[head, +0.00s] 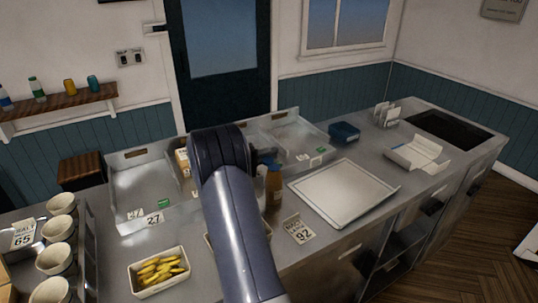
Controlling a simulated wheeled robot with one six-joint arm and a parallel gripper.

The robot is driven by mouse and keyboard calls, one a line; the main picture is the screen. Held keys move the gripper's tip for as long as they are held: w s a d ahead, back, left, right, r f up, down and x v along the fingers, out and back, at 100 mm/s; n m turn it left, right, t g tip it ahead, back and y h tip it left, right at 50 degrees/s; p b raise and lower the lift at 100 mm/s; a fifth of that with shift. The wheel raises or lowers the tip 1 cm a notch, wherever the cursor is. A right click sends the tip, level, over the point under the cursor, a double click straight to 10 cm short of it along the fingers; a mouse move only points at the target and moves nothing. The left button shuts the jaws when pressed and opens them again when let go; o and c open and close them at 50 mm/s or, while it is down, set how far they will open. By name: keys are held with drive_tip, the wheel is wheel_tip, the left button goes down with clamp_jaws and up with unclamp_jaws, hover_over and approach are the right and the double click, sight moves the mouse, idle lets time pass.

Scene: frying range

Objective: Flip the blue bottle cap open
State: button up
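An orange-brown bottle (273,188) stands upright on the steel counter, just right of my arm. A small dark blue shape shows at its top, beside the bend of my arm. I cannot tell whether it is the bottle's cap or part of my wrist, nor whether any cap is open or shut. My arm rises from the bottom centre and bends near the bottle. My gripper is hidden behind that bend, so its fingers and any contact do not show.
Right of the bottle lies a flat metal tray (343,192), with a sign marked 92 (299,229) in front. A blue box (344,132) stands behind. A white dish (139,288) of yellow pieces and several cups are at left. Clear bins (127,180) line the back.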

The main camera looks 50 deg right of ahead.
clamp_jaws()
drive_tip(key=shift+f+b, duration=0.15)
drive_tip(key=shift+b, duration=0.95)
drive_tip(key=shift+m+b, duration=0.4)
drive_tip(key=shift+b, duration=0.15)
drive_tip(key=m+b, duration=0.1)
drive_tip(key=b, duration=0.3)
drive_tip(key=r+m+b, duration=0.1)
drive_tip(key=m+b, duration=0.1)
drive_tip(key=b, duration=0.2)
drive_tip(key=shift+s+r+b, duration=0.2)
drive_tip(key=shift+r+b, duration=0.05)
drive_tip(key=shift+b, duration=0.15)
drive_tip(key=shift+r, duration=0.1)
drive_tip(key=shift+o, duration=2)
unclamp_jaws()
